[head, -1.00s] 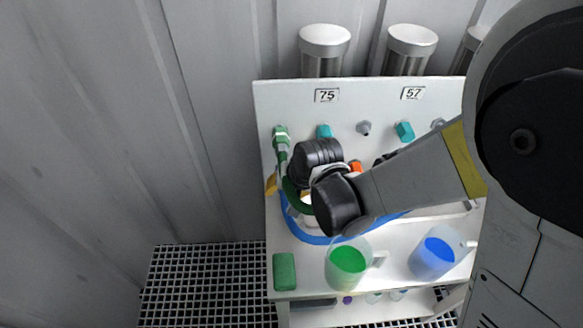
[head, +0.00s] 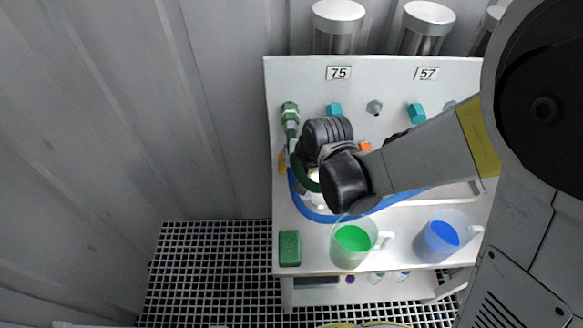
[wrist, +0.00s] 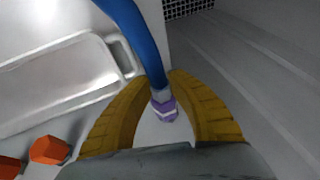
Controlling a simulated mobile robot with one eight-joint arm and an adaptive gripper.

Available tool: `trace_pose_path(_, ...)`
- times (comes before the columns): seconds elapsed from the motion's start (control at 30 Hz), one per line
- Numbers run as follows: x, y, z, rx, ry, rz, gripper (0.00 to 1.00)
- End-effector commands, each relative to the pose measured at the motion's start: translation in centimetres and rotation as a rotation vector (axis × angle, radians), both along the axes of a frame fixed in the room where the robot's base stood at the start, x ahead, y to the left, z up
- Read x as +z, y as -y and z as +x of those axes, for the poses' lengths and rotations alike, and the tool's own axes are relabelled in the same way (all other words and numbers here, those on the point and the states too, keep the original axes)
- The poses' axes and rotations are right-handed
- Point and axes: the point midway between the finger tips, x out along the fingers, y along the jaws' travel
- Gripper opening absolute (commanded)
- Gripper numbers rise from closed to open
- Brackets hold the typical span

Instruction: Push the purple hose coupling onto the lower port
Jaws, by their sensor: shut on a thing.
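In the wrist view, the purple hose coupling (wrist: 165,108) sits at the end of a blue hose (wrist: 140,35), between the two yellow fingers of my gripper (wrist: 163,84). The gripper is shut on the coupling, with the fingertips close at the hose end. In the head view the blue hose (head: 318,214) curves below my black wrist. The coupling is hidden there, and only a bit of yellow finger (head: 282,161) shows left of the green hose. I cannot make out the lower port in either view; my arm covers that part of the white panel (head: 300,80).
A green fitting with a hose (head: 290,115) stands close by my gripper at the panel's left. Teal caps (head: 416,113) and a grey port (head: 374,107) line the panel. A green-filled jug (head: 350,245), a blue-filled jug (head: 440,240) and a green sponge (head: 289,248) stand on the shelf.

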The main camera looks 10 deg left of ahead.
Motion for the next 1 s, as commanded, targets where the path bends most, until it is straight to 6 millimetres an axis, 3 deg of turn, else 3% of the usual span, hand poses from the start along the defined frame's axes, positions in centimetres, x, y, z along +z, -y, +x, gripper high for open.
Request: trace_pose_path(1.0, 0.0, 0.9, -3.9, 0.0, -0.001, 0.0, 0.0)
